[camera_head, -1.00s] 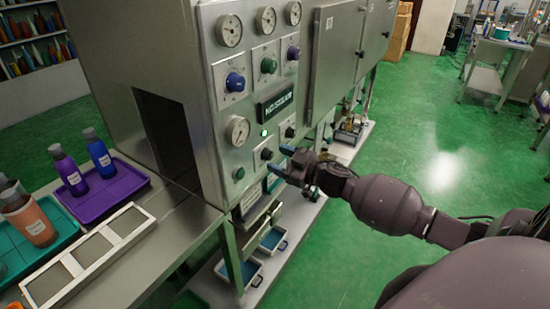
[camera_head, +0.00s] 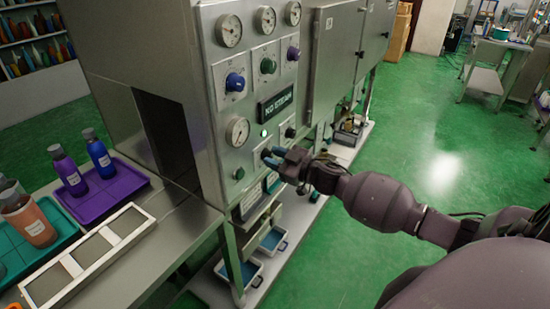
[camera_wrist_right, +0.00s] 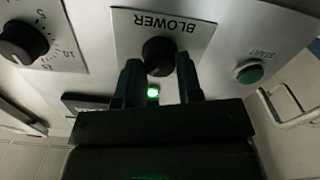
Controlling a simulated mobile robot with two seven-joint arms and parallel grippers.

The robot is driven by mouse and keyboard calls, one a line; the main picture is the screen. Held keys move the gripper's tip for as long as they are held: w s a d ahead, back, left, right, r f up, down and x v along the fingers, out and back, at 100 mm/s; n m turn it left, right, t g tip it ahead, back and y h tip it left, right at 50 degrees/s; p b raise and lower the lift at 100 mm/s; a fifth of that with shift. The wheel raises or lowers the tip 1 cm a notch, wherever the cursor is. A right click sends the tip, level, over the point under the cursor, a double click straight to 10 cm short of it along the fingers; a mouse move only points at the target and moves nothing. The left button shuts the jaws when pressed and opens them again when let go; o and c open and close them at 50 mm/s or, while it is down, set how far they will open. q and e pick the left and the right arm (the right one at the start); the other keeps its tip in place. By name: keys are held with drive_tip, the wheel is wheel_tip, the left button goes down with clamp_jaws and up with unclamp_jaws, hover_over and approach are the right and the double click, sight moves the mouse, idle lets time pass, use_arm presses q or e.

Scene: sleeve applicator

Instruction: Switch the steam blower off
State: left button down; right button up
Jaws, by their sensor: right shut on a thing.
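The blower switch is a black knob (camera_wrist_right: 158,52) on a pale plate marked BLOWER, upside down in the right wrist view. In the head view it sits low on the machine's front panel, mostly hidden by my fingers. My right gripper (camera_wrist_right: 158,66) has its two blue fingers on either side of this knob and is shut on it. In the head view the right gripper (camera_head: 273,158) is up against the panel. A green lamp (camera_wrist_right: 153,93) is lit beside the knob; it also shows in the head view (camera_head: 264,133). My left gripper is not in view.
A green START button (camera_wrist_right: 249,72) and a numbered dial knob (camera_wrist_right: 20,42) flank the blower plate. Gauges, a blue knob (camera_head: 235,82) and a NO STEAM display (camera_head: 276,103) are above. Bottles stand on a purple tray (camera_head: 112,198) at left.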

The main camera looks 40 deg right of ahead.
drive_tip(key=n+p, duration=0.1)
drive_tip(key=n, duration=0.3)
drive_tip(key=shift+n, duration=0.3)
drive_tip(key=n, duration=0.4)
drive_tip(key=shift+f+n, duration=0.1)
drive_tip(key=shift+n, duration=0.2)
drive_tip(key=shift+f+n+b, duration=0.1)
drive_tip(key=shift+n+b, duration=0.5)
drive_tip(key=shift+n, duration=3.8)
drive_tip(key=o, duration=0.9)
drive_tip(key=shift+o, duration=0.2)
drive_tip(key=shift+s, duration=0.1)
drive_tip(key=v, duration=1)
drive_tip(key=shift+s+d, duration=0.15)
drive_tip(key=shift+s, duration=0.2)
